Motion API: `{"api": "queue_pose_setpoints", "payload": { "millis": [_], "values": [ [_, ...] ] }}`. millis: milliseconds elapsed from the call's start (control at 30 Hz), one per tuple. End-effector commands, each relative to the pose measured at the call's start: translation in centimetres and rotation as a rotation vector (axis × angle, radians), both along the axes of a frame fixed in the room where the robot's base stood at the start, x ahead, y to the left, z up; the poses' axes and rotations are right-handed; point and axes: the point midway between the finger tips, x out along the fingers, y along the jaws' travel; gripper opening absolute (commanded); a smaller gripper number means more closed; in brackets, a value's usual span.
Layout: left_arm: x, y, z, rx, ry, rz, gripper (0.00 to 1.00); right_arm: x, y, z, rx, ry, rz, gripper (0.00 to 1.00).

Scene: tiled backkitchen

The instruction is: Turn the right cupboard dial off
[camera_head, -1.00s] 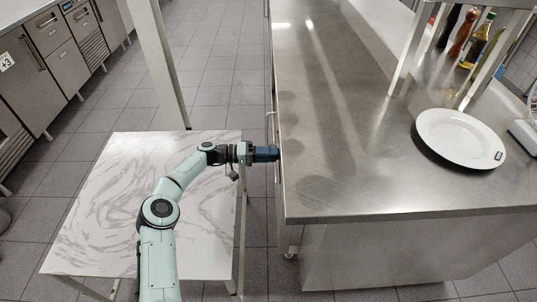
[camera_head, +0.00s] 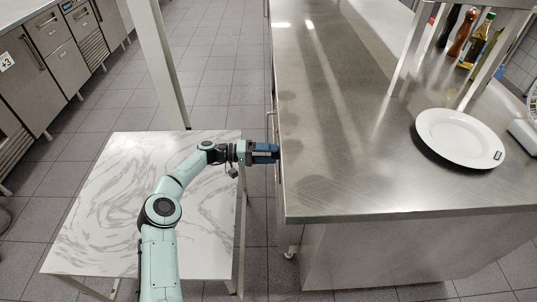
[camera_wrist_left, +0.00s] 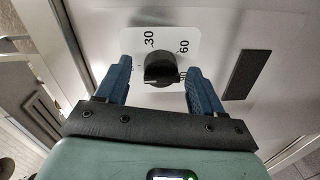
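The dial (camera_wrist_left: 159,68) is a black knob on a white plate with the numbers 30 and 60, on the steel cupboard front (camera_wrist_left: 225,25). In the left wrist view my left gripper (camera_wrist_left: 160,80) is open, with one blue finger on each side of the knob. I cannot tell whether either finger touches it. In the head view my left gripper (camera_head: 265,153) reaches the side of the steel counter (camera_head: 340,180), and the dial is hidden there. My right gripper is not in view.
A marble-topped table (camera_head: 110,200) stands under my left arm. A white plate (camera_head: 455,138) lies on the counter, with bottles (camera_head: 476,42) behind it. A dark rectangular handle or vent (camera_wrist_left: 246,74) is right of the dial. Tiled floor is free beyond the table.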

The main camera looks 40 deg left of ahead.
Motion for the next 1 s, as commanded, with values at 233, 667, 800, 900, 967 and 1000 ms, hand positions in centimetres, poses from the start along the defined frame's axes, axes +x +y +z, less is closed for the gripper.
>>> {"api": "queue_pose_setpoints", "payload": {
  "millis": [233,667,800,900,967,1000],
  "values": [
    [-0.2,0.2,-0.1,0.000,0.001,0.000,0.68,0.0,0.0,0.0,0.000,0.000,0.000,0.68],
    [-5.4,6.4,0.4,0.003,0.001,0.005,0.68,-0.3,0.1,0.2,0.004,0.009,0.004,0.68],
    [-7.1,8.4,0.5,0.001,0.001,0.003,0.68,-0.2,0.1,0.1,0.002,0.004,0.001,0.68],
    [-7.9,9.3,0.6,0.001,0.000,0.002,0.68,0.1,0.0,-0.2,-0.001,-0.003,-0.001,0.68],
    [-8.3,9.7,0.6,0.000,0.000,0.001,0.68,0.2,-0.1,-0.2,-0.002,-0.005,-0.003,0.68],
    [-8.5,9.9,0.7,0.000,0.000,0.001,0.68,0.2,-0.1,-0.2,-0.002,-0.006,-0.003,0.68]
  ]
}}
